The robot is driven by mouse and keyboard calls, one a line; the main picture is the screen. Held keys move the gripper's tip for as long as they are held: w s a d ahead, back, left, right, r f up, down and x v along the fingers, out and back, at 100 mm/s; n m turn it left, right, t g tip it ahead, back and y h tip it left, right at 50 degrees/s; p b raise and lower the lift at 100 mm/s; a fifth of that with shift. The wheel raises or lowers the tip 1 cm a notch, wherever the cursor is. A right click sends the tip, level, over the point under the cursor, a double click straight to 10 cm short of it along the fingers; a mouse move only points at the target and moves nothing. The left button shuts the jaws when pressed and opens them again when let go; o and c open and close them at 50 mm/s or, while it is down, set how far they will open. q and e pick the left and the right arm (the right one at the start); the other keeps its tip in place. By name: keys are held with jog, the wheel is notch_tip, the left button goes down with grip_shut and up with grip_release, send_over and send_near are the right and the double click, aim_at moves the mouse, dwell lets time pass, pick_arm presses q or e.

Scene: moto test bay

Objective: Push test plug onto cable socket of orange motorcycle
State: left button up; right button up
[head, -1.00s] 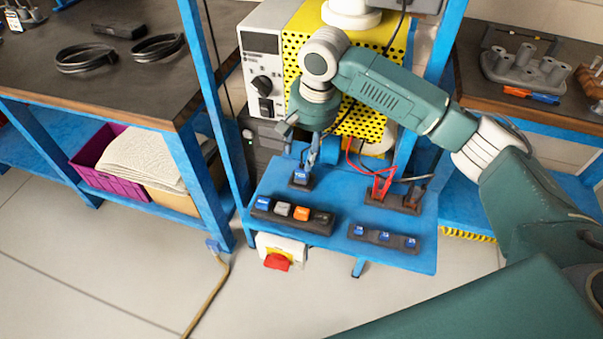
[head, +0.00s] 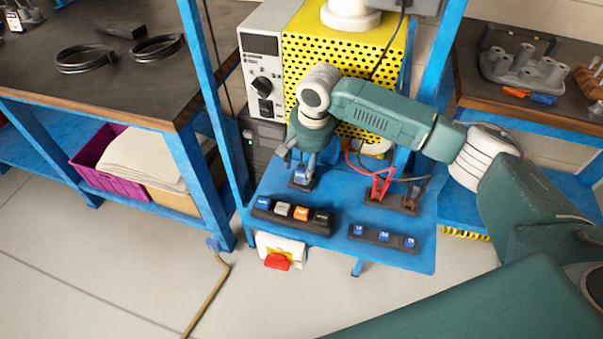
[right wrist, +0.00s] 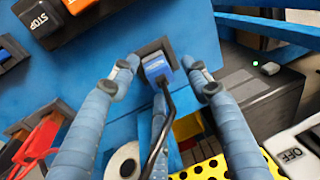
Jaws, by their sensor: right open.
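A blue plug, which looks like the test plug (head: 300,178), stands in a dark holder at the back left of the blue shelf. In the right wrist view the blue plug (right wrist: 157,66) shows a black cable running from it. My right gripper (head: 304,165) points down at the plug. In the right wrist view the fingers of my right gripper (right wrist: 161,72) are open, one on each side of the plug. I cannot tell whether they touch it. The orange motorcycle and its cable socket are not in view. My left gripper is not in view.
On the blue shelf (head: 340,217) stand a button strip (head: 291,215), a smaller strip with blue labels (head: 383,238) and red clips (head: 380,185). A yellow perforated box (head: 345,60) and a grey instrument (head: 262,60) stand behind. A tan cord (head: 207,295) lies on the open floor.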

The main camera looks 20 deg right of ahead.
aim_at(303, 168)
jog(key=c, duration=1.1)
jog(key=shift+c, duration=0.2)
jog(key=shift+r, duration=0.15)
notch_tip(303, 168, up, 20)
jog(key=shift+b, duration=0.4)
